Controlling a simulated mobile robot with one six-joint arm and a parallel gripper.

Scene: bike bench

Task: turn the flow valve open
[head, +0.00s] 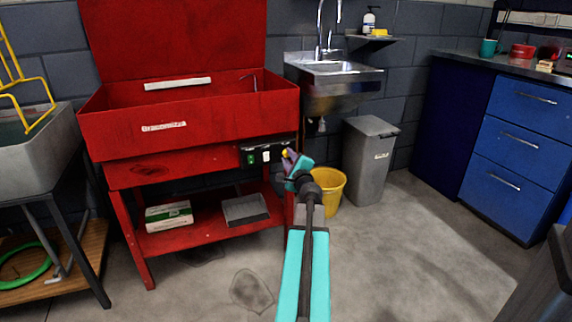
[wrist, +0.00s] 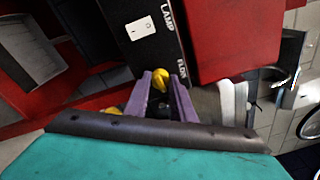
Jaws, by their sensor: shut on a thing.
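The flow valve is a small yellow knob (wrist: 161,78) at the end of the dark control panel (wrist: 140,30), beside the "FLOW" lettering in the wrist view. In the head view the yellow knob (head: 284,154) shows as a speck at the panel's right end. My gripper (wrist: 160,80) has its two purple fingers shut on the knob, one on each side. In the head view my gripper (head: 289,159) reaches the right end of the panel (head: 262,154). The fingers cover part of the knob, and I cannot tell how far it is turned.
The panel sits on the front of the red parts washer (head: 190,122); a white lamp switch (wrist: 140,27) is close to the knob. A yellow bucket (head: 329,190) and a grey bin (head: 371,160) stand to the right. The floor (head: 400,265) in front of the blue drawers is clear.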

